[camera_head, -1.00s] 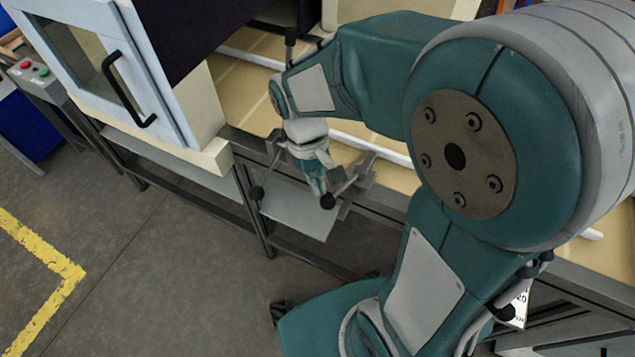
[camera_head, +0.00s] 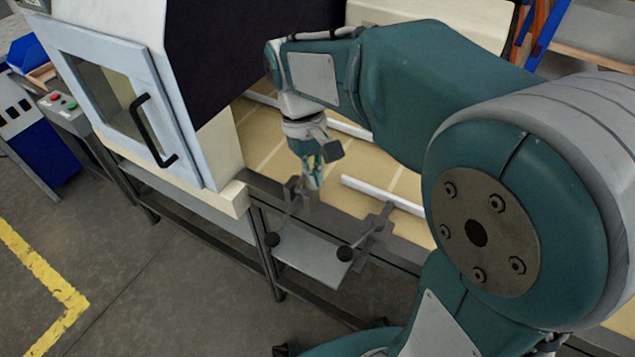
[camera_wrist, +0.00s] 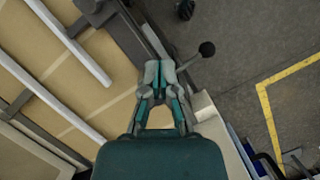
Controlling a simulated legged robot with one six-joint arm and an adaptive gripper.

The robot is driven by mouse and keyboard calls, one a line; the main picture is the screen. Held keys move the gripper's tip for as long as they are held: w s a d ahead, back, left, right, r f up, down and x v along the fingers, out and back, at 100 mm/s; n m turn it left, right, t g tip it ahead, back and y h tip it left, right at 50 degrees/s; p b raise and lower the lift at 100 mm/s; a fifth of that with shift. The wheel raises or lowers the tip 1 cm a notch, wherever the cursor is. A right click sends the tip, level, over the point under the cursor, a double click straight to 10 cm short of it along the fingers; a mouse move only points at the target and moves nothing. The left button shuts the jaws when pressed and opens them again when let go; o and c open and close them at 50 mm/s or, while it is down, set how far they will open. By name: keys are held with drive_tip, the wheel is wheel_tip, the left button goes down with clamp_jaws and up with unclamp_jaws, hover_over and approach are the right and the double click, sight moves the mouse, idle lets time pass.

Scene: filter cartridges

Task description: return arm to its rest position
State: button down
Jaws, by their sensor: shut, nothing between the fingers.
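My gripper (camera_head: 312,182) hangs at the end of my teal and grey arm, pointing down over the front edge of the tan conveyor, to the right of the machine with the door. In the wrist view my gripper (camera_wrist: 160,68) is shut, its fingertips meeting with nothing between them. No filter cartridge can be made out.
The white-framed machine door (camera_head: 125,95) with a black handle (camera_head: 152,130) stands left of my arm. The tan conveyor (camera_head: 385,175) carries white rails (camera_head: 385,195). A control box (camera_head: 65,110) is farther left. Open floor (camera_head: 170,270) with a yellow line (camera_head: 45,275) lies in front.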

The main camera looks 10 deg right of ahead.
drive_tip(key=shift+a, duration=0.25)
drive_tip(key=shift+d, duration=0.1)
drive_tip(key=s+d+r+m+t, duration=0.3)
drive_tip(key=s+d+t, duration=0.2)
drive_tip(key=s+t, duration=0.3)
drive_tip(key=shift+s+d+t+y, duration=0.2)
drive_tip(key=shift+s+t+y, duration=0.2)
drive_tip(key=shift+s, duration=0.6)
drive_tip(key=shift+d, duration=0.1)
